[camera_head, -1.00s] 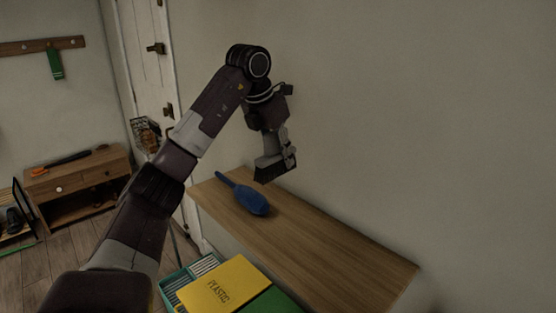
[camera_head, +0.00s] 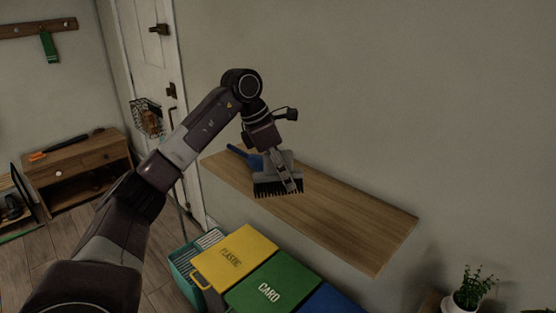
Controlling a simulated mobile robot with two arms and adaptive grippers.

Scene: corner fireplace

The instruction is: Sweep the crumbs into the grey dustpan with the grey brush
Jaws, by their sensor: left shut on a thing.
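My left gripper (camera_head: 287,176) is shut on the grey brush (camera_head: 268,182), which has a grey body and dark bristles pointing down. The gripper holds the brush in front of the wooden shelf (camera_head: 338,217); I cannot tell whether the bristles touch the wood. A blue tool with a long handle (camera_head: 241,153) lies on the shelf's far left end, partly hidden behind the brush. I see no crumbs and no grey dustpan in this view. My right gripper is not in view.
Yellow (camera_head: 235,257), green (camera_head: 273,285) and blue (camera_head: 328,301) lidded bins stand below the shelf, beside a teal crate (camera_head: 184,266). A potted plant (camera_head: 470,290) is at lower right. A white door (camera_head: 150,60) and a wooden cabinet (camera_head: 83,173) are left. The shelf's right part is clear.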

